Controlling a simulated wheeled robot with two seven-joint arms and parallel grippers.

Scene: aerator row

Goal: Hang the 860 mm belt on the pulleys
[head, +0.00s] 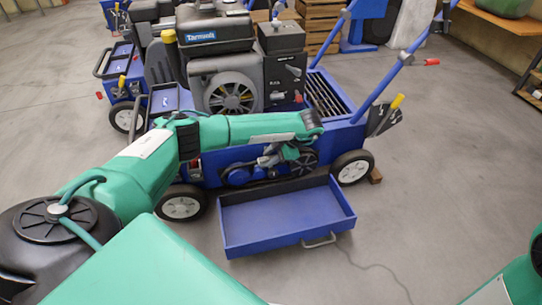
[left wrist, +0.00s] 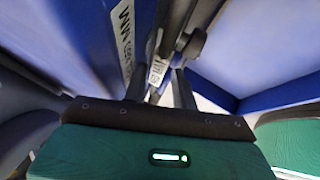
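The blue machine's low side holds a blue pulley (head: 237,176) at left and a darker round pulley (head: 304,161) at right. My left gripper (head: 270,159) is at this side, between the pulleys. In the left wrist view, a dark belt strip (left wrist: 176,28) with a small white printed tag (left wrist: 157,72) runs down between the fingers of my left gripper (left wrist: 162,82), which appear shut on it. The belt's full loop and its contact with the pulleys cannot be made out. My right gripper is out of view; part of my right arm shows at bottom right.
An empty open blue tray (head: 285,210) sticks out below the pulleys. The machine carries a black engine (head: 228,88) and stands on wheels (head: 352,167). A blue panel with a white label (left wrist: 125,40) is close beside the gripper.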

